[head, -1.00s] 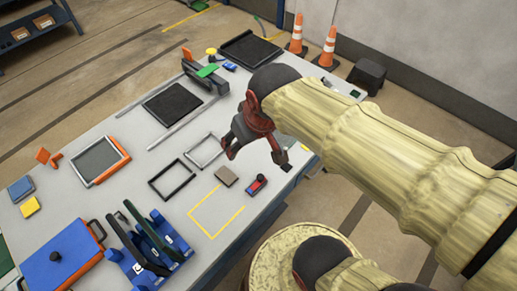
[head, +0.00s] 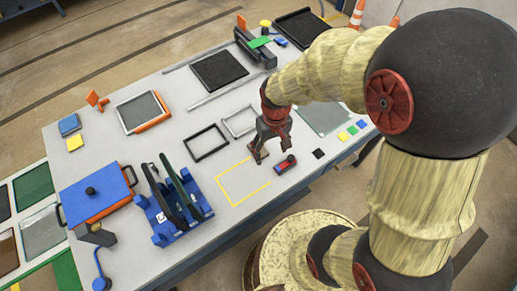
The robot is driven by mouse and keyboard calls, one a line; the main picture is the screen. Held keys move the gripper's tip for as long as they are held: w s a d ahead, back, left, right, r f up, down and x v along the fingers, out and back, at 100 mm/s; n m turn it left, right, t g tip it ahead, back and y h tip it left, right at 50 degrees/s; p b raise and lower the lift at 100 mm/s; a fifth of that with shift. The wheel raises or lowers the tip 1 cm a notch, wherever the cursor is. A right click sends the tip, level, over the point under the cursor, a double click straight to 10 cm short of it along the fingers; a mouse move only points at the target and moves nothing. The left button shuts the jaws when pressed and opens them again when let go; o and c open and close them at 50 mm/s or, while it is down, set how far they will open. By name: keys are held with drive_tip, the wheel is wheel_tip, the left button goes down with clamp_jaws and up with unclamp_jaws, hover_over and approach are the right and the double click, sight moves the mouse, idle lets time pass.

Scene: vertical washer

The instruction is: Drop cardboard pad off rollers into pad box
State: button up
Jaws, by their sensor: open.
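A small brown square pad (head: 262,153), likely the cardboard pad, lies on the light grey table, mostly covered by my gripper. My gripper (head: 271,154) points down over it with its fingers apart. One fingertip is at the pad; I cannot tell whether they touch. A red and blue block with a black knob (head: 286,164) lies just to the right of the gripper. I cannot tell which things are the rollers or the pad box.
A yellow taped outline (head: 231,202) lies in front of the gripper. A black frame (head: 206,156) and a grey frame (head: 240,131) lie to the left. A blue rack with upright panels (head: 160,240) and a blue lidded box (head: 92,197) stand at the front left.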

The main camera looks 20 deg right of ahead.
drive_tip(key=w+f, duration=0.3)
drive_tip(key=w+f+n+t, duration=0.1)
drive_tip(key=w+f, duration=0.2)
drive_tip(key=w+a+f+n+t, duration=0.1)
drive_tip(key=w+f, duration=0.2)
drive_tip(key=w, duration=0.1)
drive_tip(key=shift+w+f, duration=0.1)
drive_tip(key=shift+f, duration=0.15)
drive_tip(key=f, duration=0.5)
drive_tip(key=w+f+b, duration=0.1)
drive_tip(key=f, duration=0.1)
drive_tip(key=shift+w+d+f, duration=0.1)
drive_tip(key=shift+f, duration=0.1)
drive_tip(key=c, duration=0.4)
drive_tip(key=c, duration=0.3)
drive_tip(key=shift+c, duration=1.1)
